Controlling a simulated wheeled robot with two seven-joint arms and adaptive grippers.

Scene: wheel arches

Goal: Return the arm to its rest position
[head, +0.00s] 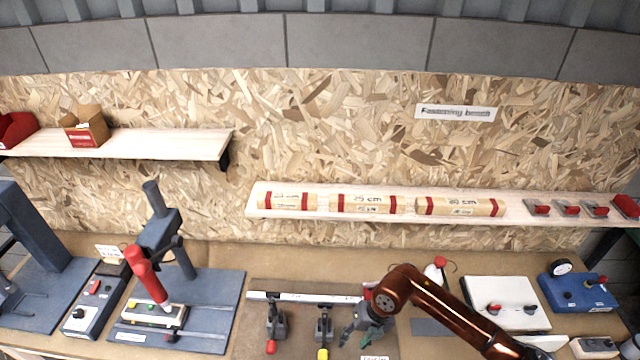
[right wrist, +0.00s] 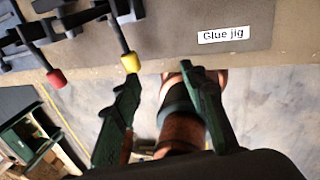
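My right arm (head: 440,305), copper-coloured, comes in from the lower right of the head view and bends down over the bench. My right gripper (head: 362,335) hangs at the front of the bench, beside the clamps of the glue jig (head: 300,297). In the right wrist view its two dark green fingers (right wrist: 160,78) are spread apart with nothing held between them. Copper and dark parts, probably of my own body, show beyond and between the fingers. The jig's red and yellow clamp handles (right wrist: 130,62) lie just past the left finger. My left gripper is in neither view.
A label reading "Glue jig" (right wrist: 223,34) is on the board. A drill-press-like stand (head: 165,245) with a red handle is left of the jig. A white box (head: 505,303) and a blue device (head: 578,292) stand right. A shelf (head: 400,215) holds several wood pieces.

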